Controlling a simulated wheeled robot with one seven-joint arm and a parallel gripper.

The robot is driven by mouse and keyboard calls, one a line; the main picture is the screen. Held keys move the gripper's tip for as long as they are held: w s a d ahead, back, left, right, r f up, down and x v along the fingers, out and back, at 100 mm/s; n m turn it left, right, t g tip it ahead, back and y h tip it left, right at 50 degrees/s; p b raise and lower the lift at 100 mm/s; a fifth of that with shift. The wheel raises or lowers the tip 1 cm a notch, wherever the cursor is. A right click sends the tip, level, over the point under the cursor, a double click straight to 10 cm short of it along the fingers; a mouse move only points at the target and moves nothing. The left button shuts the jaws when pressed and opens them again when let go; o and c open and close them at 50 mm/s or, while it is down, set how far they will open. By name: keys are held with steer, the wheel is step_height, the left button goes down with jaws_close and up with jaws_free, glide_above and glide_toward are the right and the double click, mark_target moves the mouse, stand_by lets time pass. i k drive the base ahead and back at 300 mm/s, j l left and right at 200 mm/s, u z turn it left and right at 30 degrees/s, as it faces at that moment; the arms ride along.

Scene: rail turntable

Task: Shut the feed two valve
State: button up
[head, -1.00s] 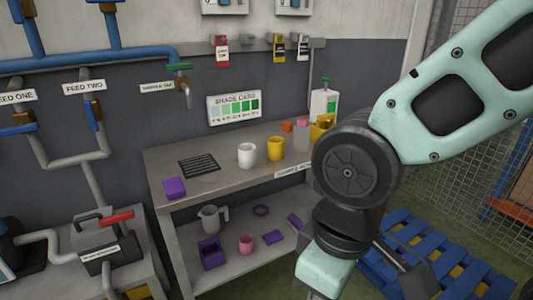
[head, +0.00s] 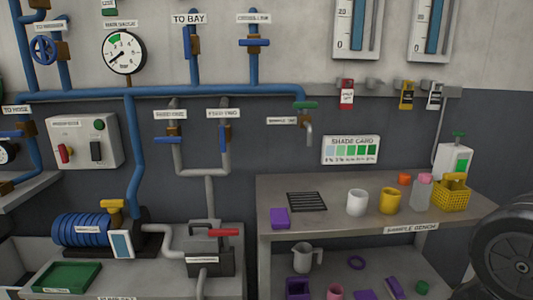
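The feed two valve (head: 223,138) is on the right of two grey pipes on the back wall, under the label FEED TWO (head: 224,113). It has a brass body and a blue lever that stands upright, in line with its pipe. The feed one valve (head: 168,140) is to its left, with its blue lever lying across the pipe. My gripper is outside the view; only a dark round joint of my arm shows at the right edge, far from the valve.
A blue pipe (head: 270,91) runs along the wall above the valves. Below stand a dark box with a red lever (head: 222,232) and a blue-ribbed machine (head: 82,229). The sample bench (head: 330,218) with cups is at the right. Nothing blocks the view of the valve.

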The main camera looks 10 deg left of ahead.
mark_target(222, 128)
steer(key=i+j, duration=0.1)
steer(key=j, duration=0.3)
steer(key=i+j, duration=0.15)
steer(key=j, duration=0.2)
steer(key=i+j, duration=0.1)
steer(key=j, duration=0.3)
steer(key=i+j, duration=0.15)
steer(key=j, duration=0.25)
